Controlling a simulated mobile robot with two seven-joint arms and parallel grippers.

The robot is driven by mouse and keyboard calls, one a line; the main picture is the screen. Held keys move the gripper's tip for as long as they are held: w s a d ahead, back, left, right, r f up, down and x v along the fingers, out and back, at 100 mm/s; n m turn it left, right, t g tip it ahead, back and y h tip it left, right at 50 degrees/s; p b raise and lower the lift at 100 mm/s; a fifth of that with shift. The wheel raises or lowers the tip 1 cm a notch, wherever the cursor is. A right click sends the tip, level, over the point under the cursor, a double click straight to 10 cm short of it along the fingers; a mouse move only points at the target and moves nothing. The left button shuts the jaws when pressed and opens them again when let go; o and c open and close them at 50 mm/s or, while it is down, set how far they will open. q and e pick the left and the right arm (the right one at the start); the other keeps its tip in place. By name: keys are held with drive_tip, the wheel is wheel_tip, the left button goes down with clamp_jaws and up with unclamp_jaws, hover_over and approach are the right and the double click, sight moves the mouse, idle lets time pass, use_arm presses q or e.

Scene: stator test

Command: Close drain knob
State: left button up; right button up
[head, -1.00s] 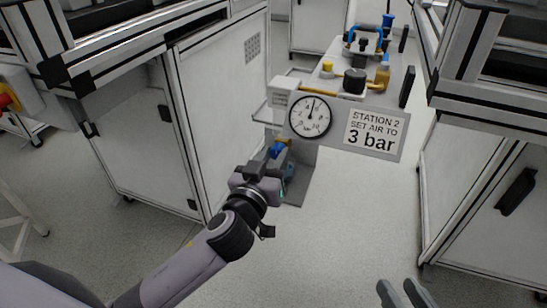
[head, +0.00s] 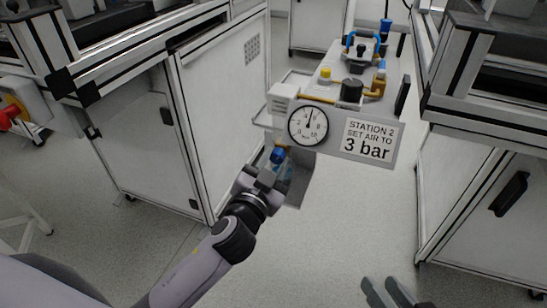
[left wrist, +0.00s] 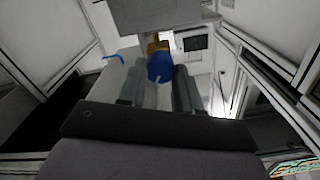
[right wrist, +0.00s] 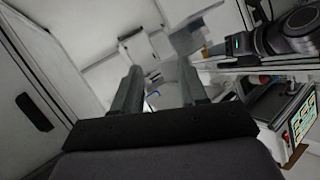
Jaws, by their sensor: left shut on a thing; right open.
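The drain knob is the blue knob (left wrist: 160,68) under a brass fitting (left wrist: 158,46); in the head view the knob (head: 277,154) shows below the gauge panel, partly hidden by my gripper. My left gripper (head: 268,172) reaches up to it from below left. In the left wrist view the fingers of this gripper (left wrist: 159,88) stand on both sides of the knob and are shut on it. My right gripper (head: 389,294) is open and empty at the lower edge of the head view; its spread fingers also show in the right wrist view (right wrist: 160,92).
A round gauge (head: 308,126) and a sign (head: 369,139) reading "STATION 2 SET AIR TO 3 bar" face me. Above them are a black knob (head: 351,90) and a yellow button (head: 324,75). Cabinets stand at left (head: 225,110) and right (head: 490,200). The floor between is clear.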

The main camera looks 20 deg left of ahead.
use_arm(q)
drive_tip(key=shift+m, duration=0.5)
drive_tip(key=shift+m+p, duration=0.35)
drive_tip(key=shift+m, duration=0.15)
drive_tip(key=shift+m+p, duration=0.35)
drive_tip(key=shift+m, duration=0.55)
drive_tip(key=m, duration=0.2)
drive_tip(key=shift+m+p, duration=0.4)
drive_tip(key=m+p, duration=0.1)
drive_tip(key=m, duration=0.3)
drive_tip(key=shift+f+m, duration=0.1)
drive_tip(key=shift+m, duration=0.2)
use_arm(e)
drive_tip(key=shift+s+d+r+h, duration=0.1)
drive_tip(key=shift+d+r+h, duration=0.1)
drive_tip(key=shift+d+h, duration=0.25)
drive_tip(key=shift+s+d+r+h, duration=0.15)
drive_tip(key=shift+d+h, duration=0.1)
drive_tip(key=shift+d, duration=0.4)
use_arm(q)
drive_tip(key=o, duration=1)
drive_tip(key=shift+d, duration=0.1)
drive_tip(key=shift+o, duration=0.2)
